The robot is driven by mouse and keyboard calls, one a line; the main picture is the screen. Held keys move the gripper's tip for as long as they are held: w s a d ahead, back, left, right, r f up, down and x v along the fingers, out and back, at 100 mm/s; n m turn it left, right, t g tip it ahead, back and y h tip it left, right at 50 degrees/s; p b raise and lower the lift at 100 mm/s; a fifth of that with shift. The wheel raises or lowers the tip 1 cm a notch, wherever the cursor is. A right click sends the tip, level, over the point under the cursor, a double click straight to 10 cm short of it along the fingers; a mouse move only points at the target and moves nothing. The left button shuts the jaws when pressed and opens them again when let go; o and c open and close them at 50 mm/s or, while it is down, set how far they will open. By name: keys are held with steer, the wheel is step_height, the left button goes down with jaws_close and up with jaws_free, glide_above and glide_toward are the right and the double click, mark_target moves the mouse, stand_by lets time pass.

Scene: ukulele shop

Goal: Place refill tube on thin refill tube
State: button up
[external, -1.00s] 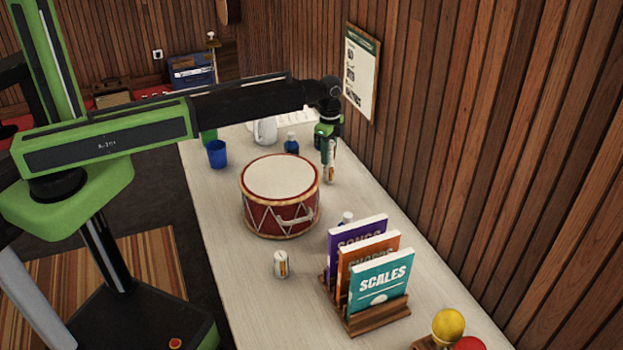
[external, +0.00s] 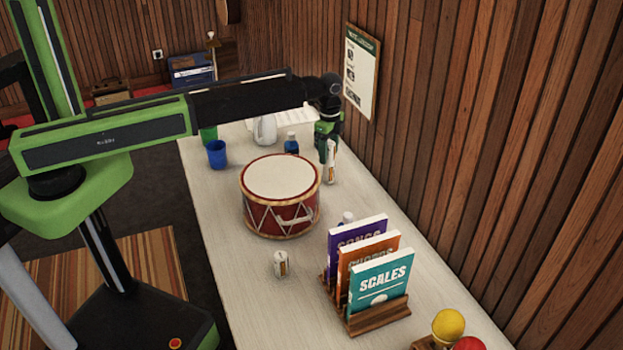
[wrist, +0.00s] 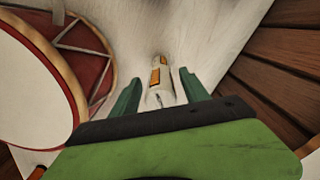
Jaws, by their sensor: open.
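My gripper (external: 327,146) points down at the far right part of the counter, by the wall. In the wrist view my gripper (wrist: 159,74) is open, with a green finger on each side of a slim white tube with orange marks (wrist: 158,82). Gaps show between the fingers and this tube. In the external view the slim white tube (external: 331,170) stands upright on the counter; I cannot tell whether it is one tube or two stacked. A shorter, wider white tube with an orange-brown mark (external: 281,265) stands alone in front of the drum.
A red drum (external: 280,218) stands left of my gripper and close to it, also in the wrist view (wrist: 85,60). A book rack (external: 378,317) and a small bottle (external: 347,217) are nearer. A blue bottle (external: 291,145), blue cup (external: 217,154) and white jug (external: 265,131) stand behind.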

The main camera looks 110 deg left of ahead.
step_height(320, 180, up, 12)
steer(key=p, duration=1)
steer(key=shift+f+p, duration=0.25)
steer(key=shift+p, duration=0.05)
steer(key=shift+f, duration=0.1)
steer(key=w+d, duration=0.2)
steer(key=d, duration=1.5)
steer(key=w+d, duration=0.2)
steer(key=d, duration=1.5)
steer(key=s+d+n, duration=0.1)
steer(key=s+d, duration=0.2)
steer(key=d, duration=0.9)
steer(key=s+d, duration=0.4)
steer(key=d, duration=0.8)
steer(key=shift+s+n, duration=0.15)
steer(key=shift+n, duration=0.25)
steer(key=shift+f, duration=0.1)
